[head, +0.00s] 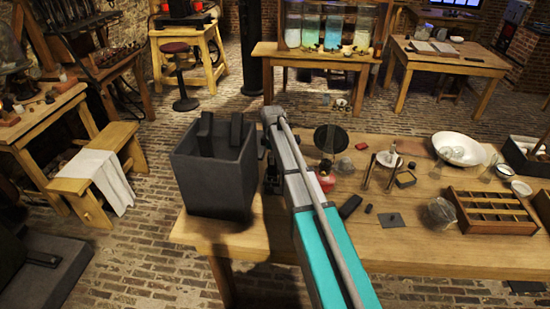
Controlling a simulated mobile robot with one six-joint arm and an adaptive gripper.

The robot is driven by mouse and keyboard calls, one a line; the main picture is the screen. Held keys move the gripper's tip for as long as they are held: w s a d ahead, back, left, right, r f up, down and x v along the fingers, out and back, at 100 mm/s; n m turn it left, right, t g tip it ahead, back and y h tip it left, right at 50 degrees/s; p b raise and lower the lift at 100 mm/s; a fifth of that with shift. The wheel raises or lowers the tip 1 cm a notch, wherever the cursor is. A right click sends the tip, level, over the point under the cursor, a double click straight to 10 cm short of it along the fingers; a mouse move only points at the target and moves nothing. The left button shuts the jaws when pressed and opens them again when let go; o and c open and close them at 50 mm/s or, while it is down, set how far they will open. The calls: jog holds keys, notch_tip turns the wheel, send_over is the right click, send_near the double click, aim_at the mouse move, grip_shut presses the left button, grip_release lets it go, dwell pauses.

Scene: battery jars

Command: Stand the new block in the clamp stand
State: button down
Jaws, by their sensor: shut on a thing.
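My gripper (270,178) is dark and mostly hidden behind my own arm, just right of the tall grey crate (208,185). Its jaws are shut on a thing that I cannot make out. Two dark blocks (237,130) stand up out of the crate, close to the gripper's left. A dark block (350,206) lies on the table right of my arm. I cannot tell which block is the new one. A small wooden stand (382,170) with upright posts stands farther right; I cannot tell whether it is the clamp stand.
The wooden table (320,243) has free room along its front. A dark square plate (390,220), a divided wooden tray (492,212), a glass jar (441,210) and a white bowl (459,148) lie to the right. A black disc (330,139) stands behind my arm.

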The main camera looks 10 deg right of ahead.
aim_at(273, 169)
jog(key=shift+f+b, duration=3.3)
dwell(0.5)
jog(key=shift+c, duration=1)
grip_release()
jog(key=shift+w, duration=0.1)
jog(key=shift+r, duration=0.1)
